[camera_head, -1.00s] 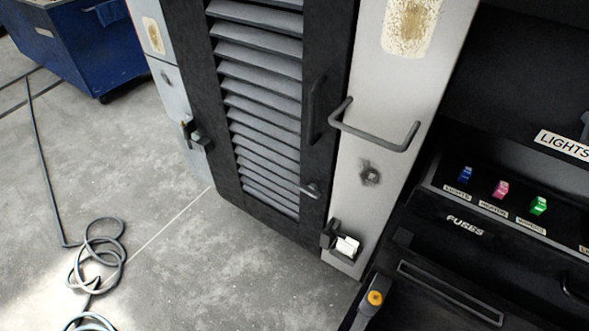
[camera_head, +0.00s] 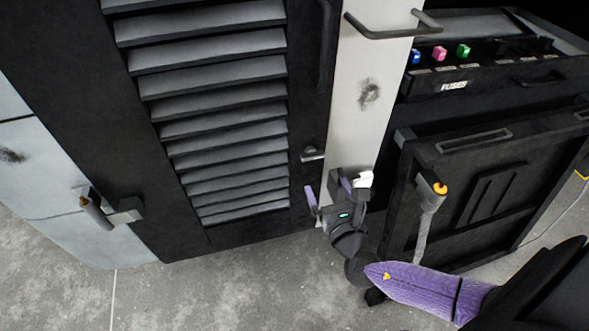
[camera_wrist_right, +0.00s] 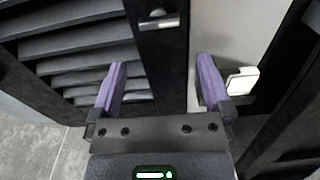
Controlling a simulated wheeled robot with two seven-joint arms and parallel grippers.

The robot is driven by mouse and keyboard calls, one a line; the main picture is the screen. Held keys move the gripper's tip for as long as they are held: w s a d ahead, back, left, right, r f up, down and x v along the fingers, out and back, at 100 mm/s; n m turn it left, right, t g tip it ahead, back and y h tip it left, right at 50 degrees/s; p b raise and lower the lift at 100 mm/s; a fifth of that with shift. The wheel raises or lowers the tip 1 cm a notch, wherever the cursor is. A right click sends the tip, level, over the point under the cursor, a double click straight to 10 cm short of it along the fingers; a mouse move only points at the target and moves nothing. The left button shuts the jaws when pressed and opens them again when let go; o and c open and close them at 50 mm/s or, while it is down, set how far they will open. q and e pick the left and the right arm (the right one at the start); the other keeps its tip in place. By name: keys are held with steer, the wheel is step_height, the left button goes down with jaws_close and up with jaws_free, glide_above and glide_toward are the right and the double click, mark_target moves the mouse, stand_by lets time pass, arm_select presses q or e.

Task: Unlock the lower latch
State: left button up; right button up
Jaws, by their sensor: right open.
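A latch with a white block (camera_head: 363,180) sits low on the pale post, at the right edge of the dark louvred door (camera_head: 150,200). In the right wrist view its white part (camera_wrist_right: 243,81) is just right of my right finger. A small grey metal handle (camera_head: 313,154) is on the door's right frame, and shows at the top of the wrist view (camera_wrist_right: 158,20). My right gripper (camera_head: 329,190) is open and empty, its purple fingers (camera_wrist_right: 161,72) pointing at the door's lower right edge. It partly hides the latch's base; contact cannot be told. My left gripper is out of view.
Another latch (camera_head: 110,212) is at the door's lower left. A grey bar handle (camera_head: 390,30) crosses the post above. Concrete floor (camera_head: 240,290) lies below.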

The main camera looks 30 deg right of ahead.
mark_target(314, 157)
steer(key=b+x, duration=0.2)
steer(key=x, duration=0.7)
steer(key=shift+r+b, duration=0.15)
steer(key=shift+b, duration=0.2)
steer(key=shift+w, duration=0.3)
steer(key=shift+w+d+r, duration=0.1)
steer(key=shift+w, duration=0.1)
steer(key=c, duration=1)
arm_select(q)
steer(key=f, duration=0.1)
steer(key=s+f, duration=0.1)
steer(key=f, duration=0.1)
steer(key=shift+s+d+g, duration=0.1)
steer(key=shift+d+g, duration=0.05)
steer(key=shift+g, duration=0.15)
arm_select(e)
steer(key=shift+c, duration=0.3)
